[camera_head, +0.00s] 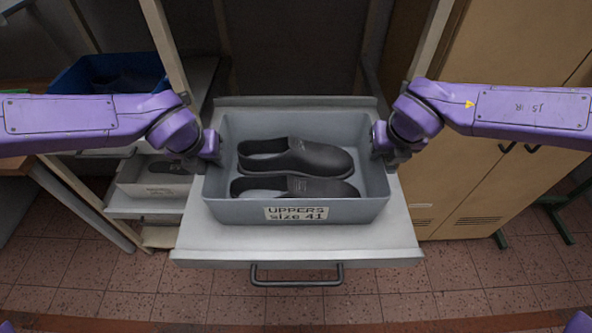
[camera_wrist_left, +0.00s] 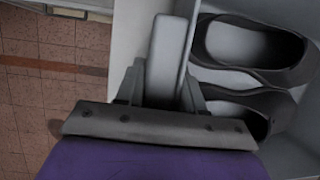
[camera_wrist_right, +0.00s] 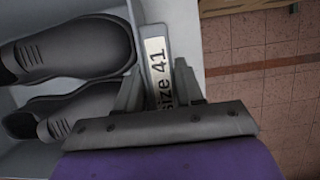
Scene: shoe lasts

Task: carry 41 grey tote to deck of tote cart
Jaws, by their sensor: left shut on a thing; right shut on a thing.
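The grey tote (camera_head: 350,211) is labelled "UPPERS size 41" and holds two dark shoes (camera_head: 295,158). It is over the pale deck of the cart (camera_head: 220,238); I cannot tell whether it rests on it or is just above. My left gripper (camera_head: 212,160) is shut on the tote's left end wall, which also shows in the left wrist view (camera_wrist_left: 168,50). My right gripper (camera_head: 380,150) is shut on its right end wall. In the right wrist view a "size 41" plate (camera_wrist_right: 158,75) shows between the fingers. The fingertips are partly hidden.
The deck has a dark handle (camera_head: 296,280) at its front. A blue tote (camera_head: 85,75) stands at the back left. A smaller grey tote (camera_head: 150,180) sits on a low shelf at the left. A wooden cabinet (camera_head: 480,130) stands at the right. Tiled floor is clear in front.

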